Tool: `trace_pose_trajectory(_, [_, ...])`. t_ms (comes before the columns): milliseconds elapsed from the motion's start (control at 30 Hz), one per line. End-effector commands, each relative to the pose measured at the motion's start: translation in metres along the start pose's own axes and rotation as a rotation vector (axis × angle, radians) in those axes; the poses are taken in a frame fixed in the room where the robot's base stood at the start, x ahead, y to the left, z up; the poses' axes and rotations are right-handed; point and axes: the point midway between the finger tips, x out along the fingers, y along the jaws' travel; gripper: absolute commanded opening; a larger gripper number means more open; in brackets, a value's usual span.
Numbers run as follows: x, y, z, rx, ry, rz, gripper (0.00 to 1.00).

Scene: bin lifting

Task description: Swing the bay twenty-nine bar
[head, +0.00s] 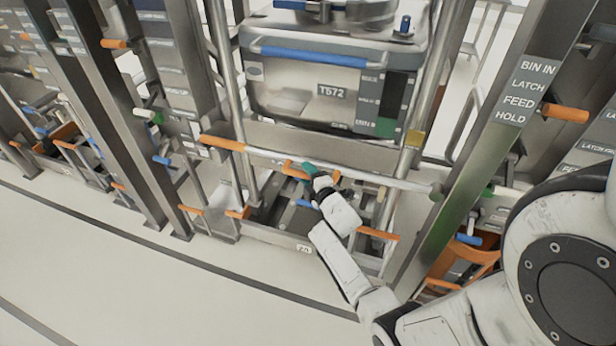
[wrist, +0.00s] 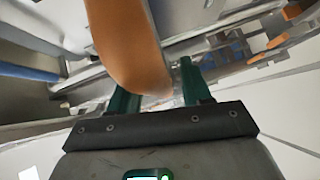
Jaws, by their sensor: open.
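The bay's label (head: 303,248) is small and looks like 29. A pale bar (head: 385,181) crosses the front of this bay, with an orange sleeve (head: 222,143) at its left end. My gripper (head: 308,170) is at the middle of the bar's height, in front of the bay. Beside its green fingers is a short orange handle (head: 291,166). In the wrist view, a large round-ended orange handle (wrist: 128,45) reaches down between the open green fingers (wrist: 155,85), nearer the left one. I cannot tell whether they touch.
A grey bin (head: 300,95) marked T572 with a blue front bar hangs above. Steel posts (head: 455,165) stand on both sides; the right one bears a sign plate (head: 523,90). More orange handles (head: 380,233) sit low in the bay. The pale floor (head: 130,265) in front is clear.

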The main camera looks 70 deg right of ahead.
Motion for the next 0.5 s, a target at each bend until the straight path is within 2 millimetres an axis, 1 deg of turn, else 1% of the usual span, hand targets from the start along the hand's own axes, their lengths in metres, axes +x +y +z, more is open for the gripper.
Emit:
trace_pose_trajectory(167, [-0.0001, -0.0002, -0.0002, 0.0, 0.0, -0.001, 0.48])
trace_pose_trajectory(500, [-0.0004, -0.0003, -0.0002, 0.0, 0.0, -0.001, 0.17])
